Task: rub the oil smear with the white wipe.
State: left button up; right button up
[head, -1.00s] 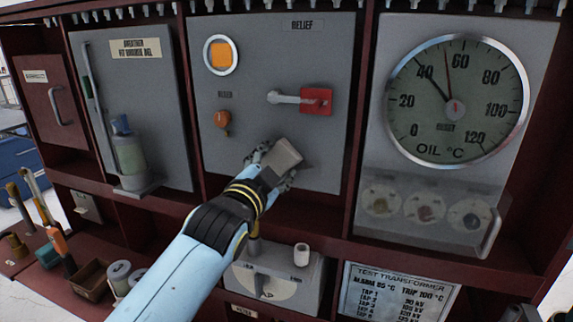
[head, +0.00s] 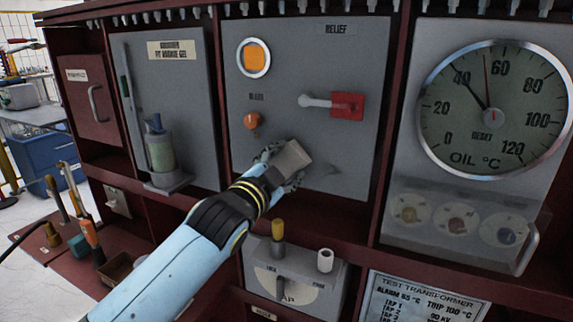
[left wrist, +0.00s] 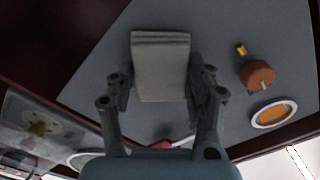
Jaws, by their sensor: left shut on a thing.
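The white wipe (head: 291,157) looks like a pale grey folded pad. My left gripper (head: 280,168) is shut on it, at the lower part of the grey relief panel (head: 290,95). In the left wrist view the wipe (left wrist: 160,66) sits between the two fingers of my left gripper (left wrist: 160,78), with the panel behind it. A faint dark mark, which looks like the oil smear (head: 333,170), shows on the panel just right of the wipe. I cannot tell whether the wipe touches the panel. My right gripper is not in view.
Above the wipe are an orange knob (head: 252,121), a red-based lever (head: 346,105) and an orange lamp (head: 254,57). The oil gauge (head: 493,97) is at right. A grey switch box (head: 288,280) stands below, and tools (head: 75,205) stand at lower left.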

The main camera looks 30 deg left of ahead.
pick_arm(q)
jog(key=shift+s+d, duration=0.2)
jog(key=shift+s, duration=2.55)
jog(key=shift+s, duration=0.1)
jog(key=s, duration=0.3)
jog(key=shift+w, duration=0.1)
